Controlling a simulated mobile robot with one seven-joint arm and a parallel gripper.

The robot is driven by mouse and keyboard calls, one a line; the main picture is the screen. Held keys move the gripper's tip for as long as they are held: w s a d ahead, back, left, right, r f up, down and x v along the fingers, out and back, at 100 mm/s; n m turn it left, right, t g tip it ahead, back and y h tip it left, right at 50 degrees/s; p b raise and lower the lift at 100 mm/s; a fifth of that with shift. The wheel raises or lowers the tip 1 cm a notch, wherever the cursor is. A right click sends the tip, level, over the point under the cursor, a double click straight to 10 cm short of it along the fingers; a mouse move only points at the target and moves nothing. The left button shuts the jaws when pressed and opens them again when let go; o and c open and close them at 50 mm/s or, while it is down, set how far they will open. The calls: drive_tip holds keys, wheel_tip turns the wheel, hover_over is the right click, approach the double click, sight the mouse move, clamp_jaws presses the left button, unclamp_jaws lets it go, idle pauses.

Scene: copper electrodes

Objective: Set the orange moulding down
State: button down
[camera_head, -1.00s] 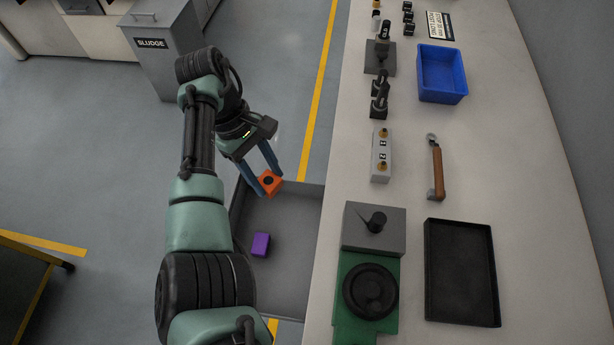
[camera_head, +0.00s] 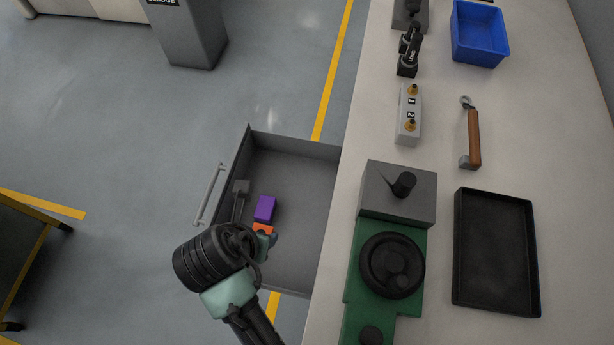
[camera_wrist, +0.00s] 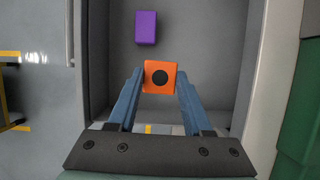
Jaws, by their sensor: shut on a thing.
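The orange moulding (camera_wrist: 160,78), a small block with a dark round spot on its face, is between the two blue fingers of my gripper (camera_wrist: 160,88) in the wrist view. My gripper is shut on it. In the head view the moulding (camera_head: 263,228) shows only in part, as my arm covers much of it and most of my gripper. It is over the open grey drawer (camera_head: 290,160); I cannot tell whether it touches the drawer floor. A purple block (camera_head: 265,208) lies in the drawer just beyond the moulding; it also shows in the wrist view (camera_wrist: 146,27).
The bench to the right holds a green machine with a handwheel (camera_head: 391,265), a black tray (camera_head: 460,245), a wooden-handled tool (camera_head: 474,138) and a blue bin (camera_head: 457,40). The drawer's far part is bare.

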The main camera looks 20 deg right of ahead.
drive_tip(key=shift+s+a+f, duration=0.1)
drive_tip(key=shift+s+a, duration=0.05)
drive_tip(key=shift+a, duration=0.1)
wheel_tip(320, 180, down, 10)
drive_tip(key=shift+d+r+b, duration=0.1)
drive_tip(key=shift+b, duration=0.8)
drive_tip(key=shift+c, duration=1.6)
unclamp_jaws()
